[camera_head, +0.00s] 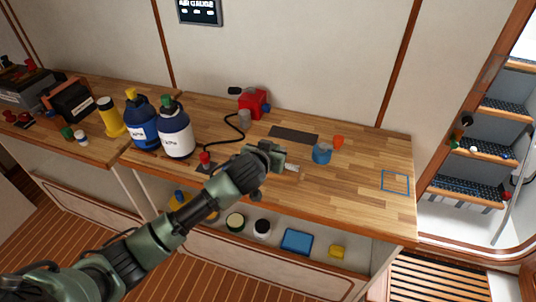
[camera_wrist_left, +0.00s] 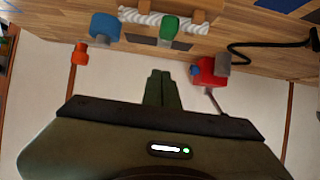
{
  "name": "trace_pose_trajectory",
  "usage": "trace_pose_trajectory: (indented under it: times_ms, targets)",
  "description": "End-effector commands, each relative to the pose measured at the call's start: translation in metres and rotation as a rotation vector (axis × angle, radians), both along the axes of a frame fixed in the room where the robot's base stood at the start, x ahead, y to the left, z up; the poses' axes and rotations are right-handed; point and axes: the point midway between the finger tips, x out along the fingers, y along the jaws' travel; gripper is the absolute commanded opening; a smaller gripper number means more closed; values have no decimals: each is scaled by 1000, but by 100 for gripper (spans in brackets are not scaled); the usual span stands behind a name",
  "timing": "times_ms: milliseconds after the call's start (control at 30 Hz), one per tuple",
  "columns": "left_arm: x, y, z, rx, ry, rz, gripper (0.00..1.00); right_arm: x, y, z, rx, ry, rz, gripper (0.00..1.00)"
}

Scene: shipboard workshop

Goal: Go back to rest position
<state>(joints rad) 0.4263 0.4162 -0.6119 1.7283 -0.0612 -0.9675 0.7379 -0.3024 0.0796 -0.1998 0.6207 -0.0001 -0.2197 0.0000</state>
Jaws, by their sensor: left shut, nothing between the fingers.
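My left arm reaches in from the lower left in the head view. My left gripper (camera_head: 279,155) is over the workbench (camera_head: 350,196), left of a blue cup (camera_head: 322,154). In the left wrist view my left gripper (camera_wrist_left: 162,76) has its fingers together, with nothing between them. That view is upside down. My right gripper is in neither view.
An orange item (camera_head: 338,142) stands beside the blue cup. A red device (camera_head: 253,103) with a black hose is at the back. Blue (camera_head: 143,123) and white (camera_head: 174,134) bottles stand left. A blue square outline (camera_head: 396,182) marks clear bench at right. Stairs (camera_head: 474,170) lie beyond.

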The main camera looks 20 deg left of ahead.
Motion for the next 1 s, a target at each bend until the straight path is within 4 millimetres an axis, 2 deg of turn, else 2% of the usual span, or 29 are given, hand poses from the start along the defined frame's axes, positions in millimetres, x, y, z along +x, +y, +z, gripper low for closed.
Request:
trace_pose_trajectory:
  times_ms: [100,300,500,667,767,833,867,967,1000]
  targets:
    - [-24,1,4,-1,-2,0,0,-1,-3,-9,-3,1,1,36]
    - [-55,3,16,-1,-1,0,0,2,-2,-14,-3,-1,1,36]
    - [-71,3,23,0,0,2,0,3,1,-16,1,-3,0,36]
    - [-74,4,24,1,1,3,0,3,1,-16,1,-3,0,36]
    - [-84,2,15,3,28,-1,0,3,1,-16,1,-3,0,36]
    - [-102,1,-1,7,77,-5,0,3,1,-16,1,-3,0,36]
    - [-113,1,-10,9,107,-9,0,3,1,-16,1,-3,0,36]
    - [-163,3,-45,24,231,-23,0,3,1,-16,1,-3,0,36]
    - [-185,5,-57,32,285,-29,0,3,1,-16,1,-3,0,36]
